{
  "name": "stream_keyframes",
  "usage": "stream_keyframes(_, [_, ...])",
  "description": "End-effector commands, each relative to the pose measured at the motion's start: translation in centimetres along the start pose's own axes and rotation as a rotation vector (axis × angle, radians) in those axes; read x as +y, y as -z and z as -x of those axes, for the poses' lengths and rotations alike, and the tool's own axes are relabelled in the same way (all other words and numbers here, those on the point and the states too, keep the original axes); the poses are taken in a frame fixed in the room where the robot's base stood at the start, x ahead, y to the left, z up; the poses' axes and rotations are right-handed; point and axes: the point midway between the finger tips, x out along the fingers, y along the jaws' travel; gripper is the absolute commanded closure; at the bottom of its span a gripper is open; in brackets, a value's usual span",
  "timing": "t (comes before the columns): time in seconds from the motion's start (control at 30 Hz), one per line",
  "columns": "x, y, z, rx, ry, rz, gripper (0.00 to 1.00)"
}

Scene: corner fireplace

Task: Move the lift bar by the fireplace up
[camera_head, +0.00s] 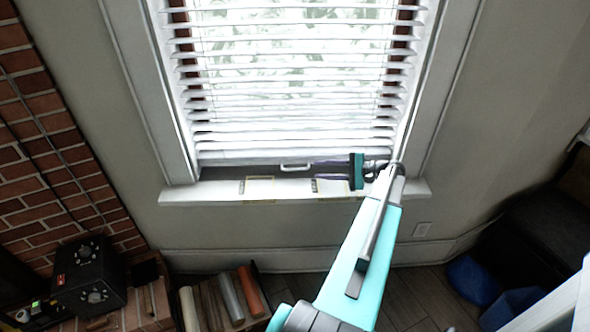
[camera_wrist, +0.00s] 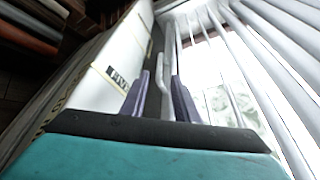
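White slatted blinds (camera_head: 300,90) hang low in the window by the brick fireplace. A small pale lift bar (camera_head: 296,167) sits on their bottom rail (camera_head: 235,161), just above the sill. My gripper (camera_head: 314,174) reaches in from the right, its purple fingers pointing left along the rail at the bar's right end. In the wrist view the fingers (camera_wrist: 158,82) are apart, and the lift bar (camera_wrist: 163,70) shows ahead and between them. I cannot tell whether either finger touches it.
The white sill (camera_head: 215,194) with paper labels lies close below the fingers. A brick fireplace (camera_head: 55,150) stands at left, with a black box (camera_head: 90,270) and several rolls (camera_head: 230,297) below. A dark seat (camera_head: 535,235) and blue bins (camera_head: 472,280) are at right.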

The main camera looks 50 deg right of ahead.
Motion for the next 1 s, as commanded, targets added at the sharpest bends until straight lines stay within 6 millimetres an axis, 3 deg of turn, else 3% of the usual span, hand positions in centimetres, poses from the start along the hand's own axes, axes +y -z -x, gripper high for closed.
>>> stream_keyframes(0.6, [-0.1,-0.1,-8.6,0.0,-0.001,0.001,0.72])
stream_keyframes(0.8, [-0.1,0.0,-10.3,0.001,0.001,0.0,0.72])
stream_keyframes(1.0, [0.0,0.1,-10.6,0.003,0.002,0.0,0.72])
